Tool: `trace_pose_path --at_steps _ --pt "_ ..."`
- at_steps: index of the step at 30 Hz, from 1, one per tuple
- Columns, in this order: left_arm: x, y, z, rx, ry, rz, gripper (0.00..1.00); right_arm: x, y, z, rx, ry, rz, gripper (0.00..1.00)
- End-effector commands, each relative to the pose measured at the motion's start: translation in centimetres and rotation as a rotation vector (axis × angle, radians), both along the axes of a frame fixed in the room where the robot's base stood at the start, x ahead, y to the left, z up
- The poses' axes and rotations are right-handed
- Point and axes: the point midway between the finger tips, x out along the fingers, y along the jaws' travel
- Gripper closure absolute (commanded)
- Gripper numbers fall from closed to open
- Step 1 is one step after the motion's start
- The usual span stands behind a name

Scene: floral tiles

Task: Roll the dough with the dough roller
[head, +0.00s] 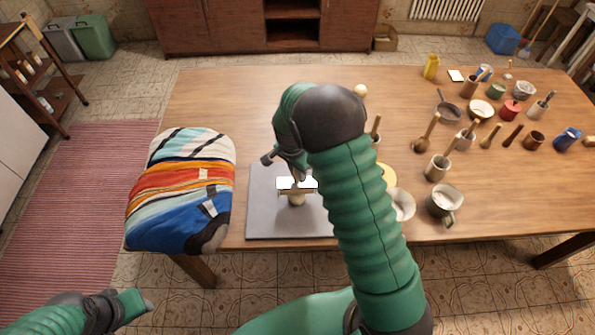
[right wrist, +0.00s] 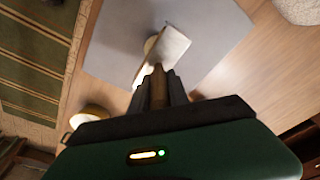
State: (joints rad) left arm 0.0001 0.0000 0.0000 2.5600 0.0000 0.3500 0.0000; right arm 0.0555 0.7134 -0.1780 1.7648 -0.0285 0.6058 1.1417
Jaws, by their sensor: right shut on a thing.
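My right gripper (head: 296,176) is over the grey board (head: 264,215) near the front edge of the table. It is shut on the brown handle of the dough roller (head: 297,183). In the right wrist view the handle stands between the fingers (right wrist: 160,88), and the pale roller head (right wrist: 168,47) extends beyond them. I cannot tell whether roller and dough touch. My left gripper (head: 135,303) is low at left, off the table; its jaws are unclear.
A striped cushion-like cloth (head: 180,190) lies left of the board. Bowls (head: 402,204), a mug (head: 444,200), mortars and several wooden utensils crowd the table's right side. A yellow bottle (head: 431,67) stands at the back. The back left of the table is clear.

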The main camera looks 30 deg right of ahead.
Motion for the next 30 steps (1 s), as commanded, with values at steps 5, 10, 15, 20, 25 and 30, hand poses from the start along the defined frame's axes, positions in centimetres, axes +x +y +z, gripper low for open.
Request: trace_pose_path --at_steps 5,10,15,20,25,30 --pt "0.0 0.0 0.0 0.000 0.000 0.000 0.64 0.0 0.0 0.0 0.000 -0.001 0.000 1.00" --pt "0.0 0.0 -0.1 0.000 0.000 0.000 0.64 0.0 0.0 -0.2 0.000 -0.001 0.000 1.00" --pt "0.0 0.0 -0.3 0.000 0.000 0.000 0.64 0.0 0.0 -0.5 0.000 -0.001 0.000 1.00" --pt "0.0 0.0 -0.5 0.000 0.000 0.000 0.64 0.0 0.0 -0.9 0.000 -0.001 0.000 1.00" --pt "0.0 0.0 -0.3 0.000 0.000 0.000 0.64 0.9 -0.5 -0.7 0.000 -0.002 -0.001 1.00" --pt "0.0 0.0 -0.2 0.000 0.000 0.000 0.64 2.1 -1.2 -0.7 -0.001 -0.001 -0.001 1.00"
